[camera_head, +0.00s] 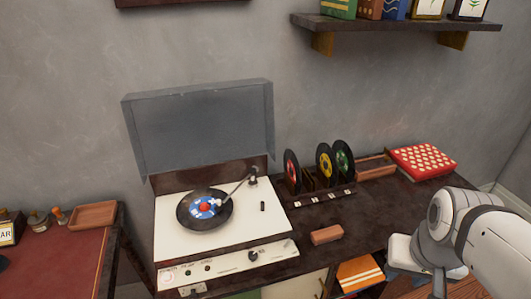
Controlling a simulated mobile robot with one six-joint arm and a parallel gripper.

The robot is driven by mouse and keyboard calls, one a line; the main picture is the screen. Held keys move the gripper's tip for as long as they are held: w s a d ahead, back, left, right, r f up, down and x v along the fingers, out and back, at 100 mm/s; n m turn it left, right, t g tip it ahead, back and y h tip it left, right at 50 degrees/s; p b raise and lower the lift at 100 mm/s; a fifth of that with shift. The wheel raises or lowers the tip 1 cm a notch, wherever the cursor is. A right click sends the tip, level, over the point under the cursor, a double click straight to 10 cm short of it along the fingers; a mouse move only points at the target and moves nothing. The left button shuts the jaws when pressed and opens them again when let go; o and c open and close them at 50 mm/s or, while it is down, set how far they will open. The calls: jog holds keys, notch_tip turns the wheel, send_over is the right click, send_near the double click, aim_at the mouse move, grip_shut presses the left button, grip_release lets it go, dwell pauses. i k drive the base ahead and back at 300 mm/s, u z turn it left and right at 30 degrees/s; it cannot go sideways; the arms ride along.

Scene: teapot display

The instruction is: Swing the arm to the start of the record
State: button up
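A black record (186,219) with a blue and red label lies on the cream turntable (258,231), whose grey see-through lid (200,125) stands open. The turntable's thin tonearm (238,187) reaches from its pivot at the back right down to the left. Its head end is over the record near the label; whether it touches is too small to tell. My white arm is at the right, well apart from the turntable. My gripper (418,268) seems to be at its lower end, partly out of clear sight, and its fingers cannot be made out.
A rack (322,196) with several upright records stands right of the turntable. A brown block (326,235) lies in front of it. A red spotted box (422,160) and a wooden tray (376,167) are farther right. A shelf (400,25) hangs above. Dark tabletop between turntable and my arm is mostly clear.

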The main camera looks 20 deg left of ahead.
aim_at(252, 171)
jog(key=z, duration=0.15)
jog(key=k, duration=1.2)
jog(key=u, duration=0.8)
jog(key=i, duration=1.5)
jog(key=u, duration=0.05)
